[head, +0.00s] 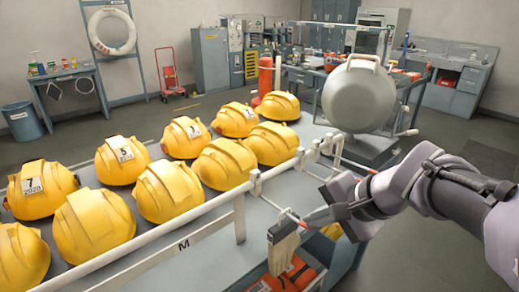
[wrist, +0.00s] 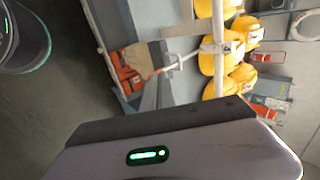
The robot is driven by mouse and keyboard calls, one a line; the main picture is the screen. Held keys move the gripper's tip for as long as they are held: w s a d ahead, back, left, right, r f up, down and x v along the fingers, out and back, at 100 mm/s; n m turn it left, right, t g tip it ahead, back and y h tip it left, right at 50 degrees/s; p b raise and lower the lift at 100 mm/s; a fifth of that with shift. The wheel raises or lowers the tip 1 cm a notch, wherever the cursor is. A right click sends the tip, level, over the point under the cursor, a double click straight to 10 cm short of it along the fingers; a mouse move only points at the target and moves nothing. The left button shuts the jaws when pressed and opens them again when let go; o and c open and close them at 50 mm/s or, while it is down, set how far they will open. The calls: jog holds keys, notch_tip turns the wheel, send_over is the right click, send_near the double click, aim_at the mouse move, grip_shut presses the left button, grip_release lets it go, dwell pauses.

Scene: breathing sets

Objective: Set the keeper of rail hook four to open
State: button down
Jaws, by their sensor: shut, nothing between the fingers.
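The white rail (head: 210,200) runs along the front edge of the bench and carries several small hook fittings. One pale clamp (head: 256,182) is at the rail's middle, and more fittings (head: 314,150) sit to its right. A thin rod with a red tip (head: 303,223) sticks out from the rail near my gripper (head: 312,217). A tan glove-like item (head: 283,250) hangs below it; it also shows in the wrist view (wrist: 138,60). My gripper is shut and empty, close to the rod; contact is unclear. Hook numbers and keeper position cannot be read.
Several yellow helmets (head: 165,190) stand behind the rail, some with number labels. A large grey rounded vessel (head: 358,97) stands at the bench's far end. An orange case (head: 290,275) lies below the hanging item. Open floor (head: 430,250) is at the right.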

jog(key=shift+s+d+f+b, duration=0.25)
jog(key=shift+s+f+b, duration=0.1)
jog(key=shift+f+b, duration=0.2)
dwell(0.6)
